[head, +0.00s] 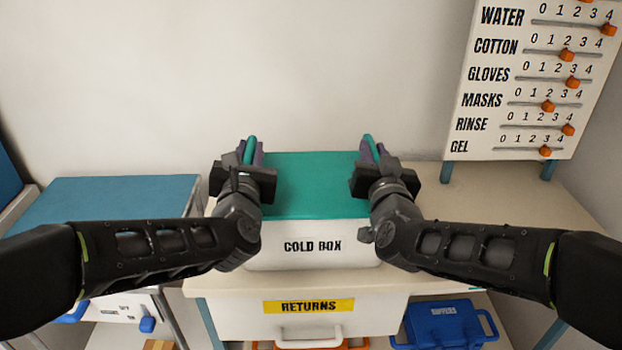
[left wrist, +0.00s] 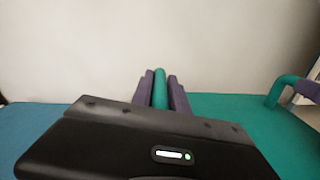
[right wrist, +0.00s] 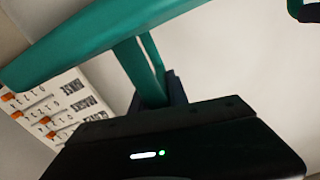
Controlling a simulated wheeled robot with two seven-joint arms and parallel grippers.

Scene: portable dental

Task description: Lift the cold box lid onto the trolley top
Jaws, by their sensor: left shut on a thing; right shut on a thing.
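The cold box (head: 340,255) is white with a teal lid (head: 315,190) and stands on the counter. The lid has a teal handle at each side. My left gripper (head: 250,152) is shut on the left handle, which shows between the purple fingers in the left wrist view (left wrist: 160,90). My right gripper (head: 373,150) is shut on the right handle, which also shows in the right wrist view (right wrist: 148,75). The lid sits on or very near the box; I cannot tell whether there is a gap. The trolley (head: 110,195), with a blue top, stands to the left of the counter.
The trolley top looks clear. A board with orange sliders (head: 530,85) stands at the right of the counter (head: 480,215). A RETURNS drawer (head: 360,315) is below the box, and a blue BUFFERS case (head: 440,325) is at the lower right.

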